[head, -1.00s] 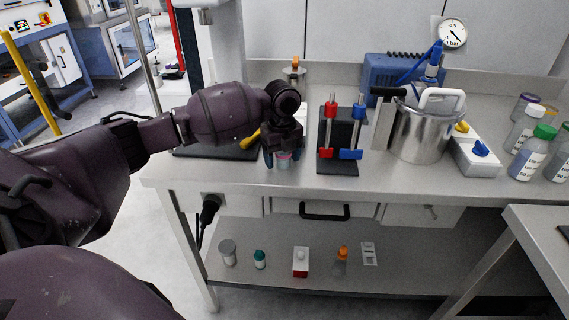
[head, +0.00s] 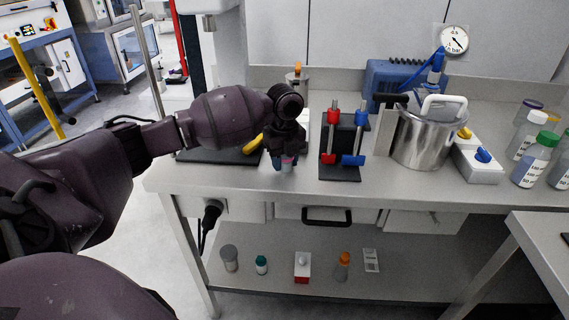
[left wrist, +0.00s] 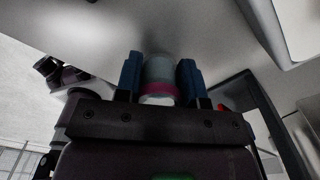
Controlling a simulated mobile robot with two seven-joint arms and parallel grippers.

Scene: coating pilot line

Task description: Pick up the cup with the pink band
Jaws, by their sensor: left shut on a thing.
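The cup with the pink band (left wrist: 159,76) shows in the left wrist view as a small grey cup with a pink ring, between two blue fingertips. My left gripper (head: 284,164) is shut on it near the front edge of the bench. The left gripper also shows in the left wrist view (left wrist: 160,80). In the head view the fingers hide most of the cup, and a little pink shows between them. I cannot tell whether the cup touches the bench top. My right gripper is not in view.
A black stand with red and blue clamps (head: 341,172) is just right of the gripper. A steel pot (head: 420,140) and a white switch box (head: 478,165) stand farther right, with several bottles (head: 531,165) beyond. Small containers sit on the lower shelf (head: 420,273).

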